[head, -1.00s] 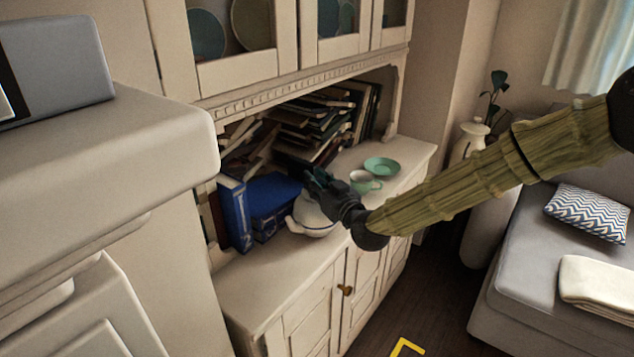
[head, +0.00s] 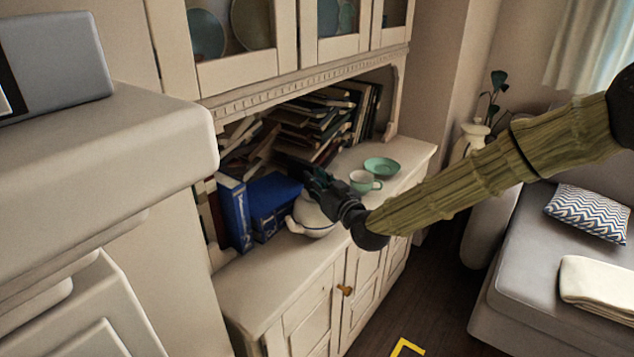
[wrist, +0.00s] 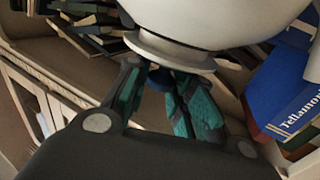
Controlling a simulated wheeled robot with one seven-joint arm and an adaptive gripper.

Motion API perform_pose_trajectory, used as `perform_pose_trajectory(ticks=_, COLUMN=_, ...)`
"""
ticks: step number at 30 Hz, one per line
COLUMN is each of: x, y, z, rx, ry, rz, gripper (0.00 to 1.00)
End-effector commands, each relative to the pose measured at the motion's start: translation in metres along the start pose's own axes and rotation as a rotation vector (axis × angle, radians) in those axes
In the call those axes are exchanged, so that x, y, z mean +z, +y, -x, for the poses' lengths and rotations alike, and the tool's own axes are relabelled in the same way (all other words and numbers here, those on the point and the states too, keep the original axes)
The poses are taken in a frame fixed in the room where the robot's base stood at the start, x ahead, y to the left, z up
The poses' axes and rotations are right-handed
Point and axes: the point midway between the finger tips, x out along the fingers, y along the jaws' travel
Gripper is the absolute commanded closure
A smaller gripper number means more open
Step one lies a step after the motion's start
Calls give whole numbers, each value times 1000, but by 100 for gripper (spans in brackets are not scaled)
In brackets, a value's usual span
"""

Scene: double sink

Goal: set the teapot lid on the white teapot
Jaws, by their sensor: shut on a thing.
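The white teapot (head: 312,222) stands on the cabinet counter, its spout (head: 294,226) towards the front left. My gripper (head: 318,183) is at the top of the teapot and hides part of it in the head view. In the wrist view, the teal-padded fingers (wrist: 172,100) are closed around a small dark blue knob (wrist: 160,78). Beyond the knob is the pale rim of the lid (wrist: 170,50), against the large white teapot body (wrist: 205,18). I cannot tell whether the lid is fully seated. The lid is hidden in the head view.
Blue books (head: 233,210) stand left of the teapot, with a messy book pile (head: 300,130) behind. The counter front left (head: 265,292) is clear. Glass-door cupboards (head: 240,35) hang above.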

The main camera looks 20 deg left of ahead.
Motion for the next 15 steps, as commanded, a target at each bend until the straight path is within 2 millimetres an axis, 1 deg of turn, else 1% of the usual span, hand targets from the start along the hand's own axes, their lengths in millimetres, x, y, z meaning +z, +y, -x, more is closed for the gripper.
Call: perform_pose_trajectory(ticks=15, x=7, y=0, z=0, rx=0, ry=0, rz=0, gripper=100)
